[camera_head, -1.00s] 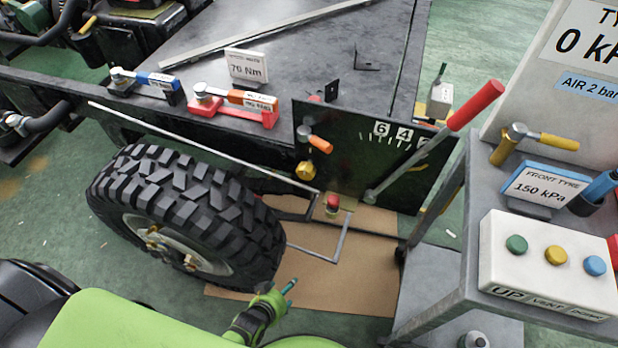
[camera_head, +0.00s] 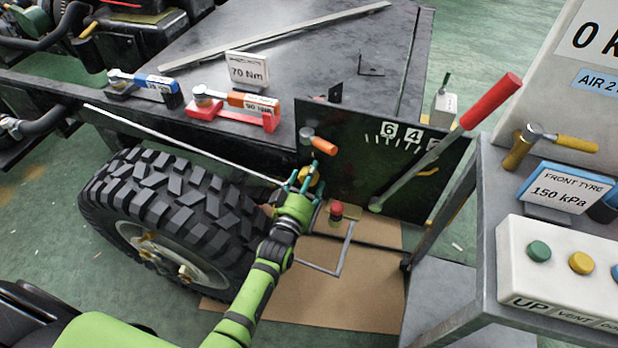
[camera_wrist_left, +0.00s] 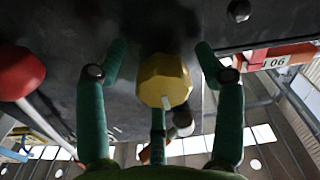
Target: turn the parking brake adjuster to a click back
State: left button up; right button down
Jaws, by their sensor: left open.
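The yellow faceted knob (camera_head: 313,181), which appears to be the adjuster, sits on the dark panel (camera_head: 355,165) below a small orange-handled lever (camera_head: 318,144). In the left wrist view the knob (camera_wrist_left: 165,78) is near the middle, with a pale mark on its lower edge. My left gripper (camera_head: 304,178) is at the knob, its teal fingers open. In the wrist view one finger stands on each side, with a visible gap to the knob. The fingers partly hide the knob in the head view. My right gripper is out of view.
The red-gripped lever (camera_head: 445,140) leans up to the right past the 6-4 scale. A large tyre (camera_head: 175,215) stands left of my arm. A red button (camera_head: 336,209) is just below right. A grey cart (camera_head: 490,195) with a button box (camera_head: 560,270) stands at right.

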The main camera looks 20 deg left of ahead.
pick_arm(q)
jog(key=shift+w, duration=0.15)
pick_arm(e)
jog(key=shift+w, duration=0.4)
